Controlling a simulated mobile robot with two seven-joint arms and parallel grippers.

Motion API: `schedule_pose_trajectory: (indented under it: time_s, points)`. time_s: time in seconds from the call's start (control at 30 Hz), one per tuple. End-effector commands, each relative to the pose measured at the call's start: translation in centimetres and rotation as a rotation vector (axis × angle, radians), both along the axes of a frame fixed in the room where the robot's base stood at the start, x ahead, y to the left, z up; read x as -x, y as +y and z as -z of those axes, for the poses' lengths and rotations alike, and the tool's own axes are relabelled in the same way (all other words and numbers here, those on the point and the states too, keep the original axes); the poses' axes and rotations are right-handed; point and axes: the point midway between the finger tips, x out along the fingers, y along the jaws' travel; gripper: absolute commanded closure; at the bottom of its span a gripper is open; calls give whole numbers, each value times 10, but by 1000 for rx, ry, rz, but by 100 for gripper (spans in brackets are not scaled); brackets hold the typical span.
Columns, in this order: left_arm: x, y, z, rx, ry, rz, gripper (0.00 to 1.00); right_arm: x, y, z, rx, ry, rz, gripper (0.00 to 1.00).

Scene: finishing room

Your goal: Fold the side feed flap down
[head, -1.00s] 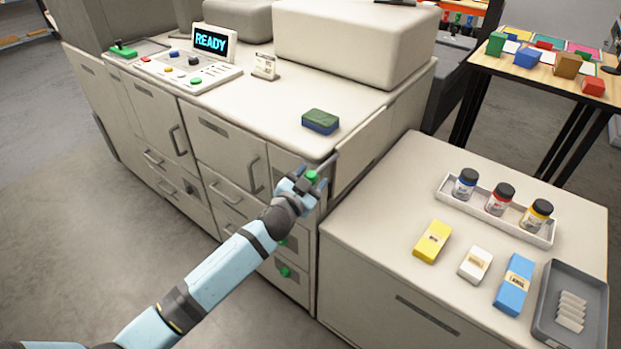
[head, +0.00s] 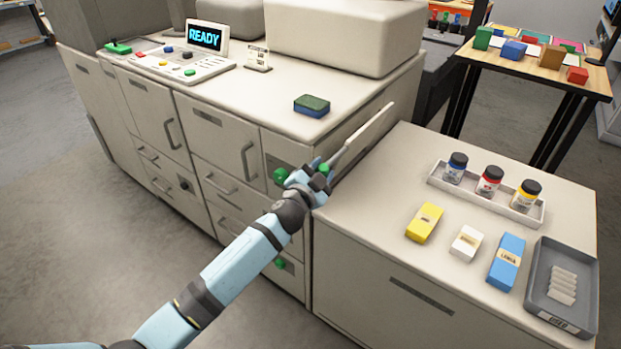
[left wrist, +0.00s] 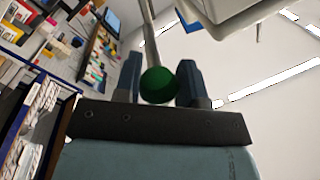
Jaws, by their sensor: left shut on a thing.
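The side feed flap (head: 366,135) is a pale panel on the right side of the large pale machine (head: 215,140). It leans outward at an angle, with a gap between its top edge and the machine. A green ball knob (head: 324,168) is at its near end. My left gripper (head: 317,174) is shut on this knob. In the left wrist view, the green knob (left wrist: 159,85) sits between the two fingers, on a thin pale rod (left wrist: 148,35). My fingers partly hide the knob in the head view. My right gripper is not in view.
A pale cabinet (head: 375,215) stands right of the machine, with a bottle tray (head: 437,186), a yellow box (head: 424,222), a white box, a blue box and a grey tray (head: 588,318) on top. A green-and-blue sponge (head: 311,105) lies on the machine. The cabinet's back left is clear.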

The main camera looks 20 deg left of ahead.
Motion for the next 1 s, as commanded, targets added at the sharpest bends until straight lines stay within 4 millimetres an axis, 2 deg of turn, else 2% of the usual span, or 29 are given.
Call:
schedule_pose_trajectory:
  time_s: [0.03, 0.13, 0.6, 1.0]
  points:
    - [1, -8, 10, -36, -16, 4, 100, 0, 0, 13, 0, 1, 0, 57]
    - [5, -21, 17, -124, -47, 5, 100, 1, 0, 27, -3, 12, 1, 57]
    - [23, -71, 68, -547, -199, 4, 100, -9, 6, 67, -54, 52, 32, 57]
    - [30, -91, 112, -840, -305, 3, 100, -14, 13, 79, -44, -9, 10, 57]
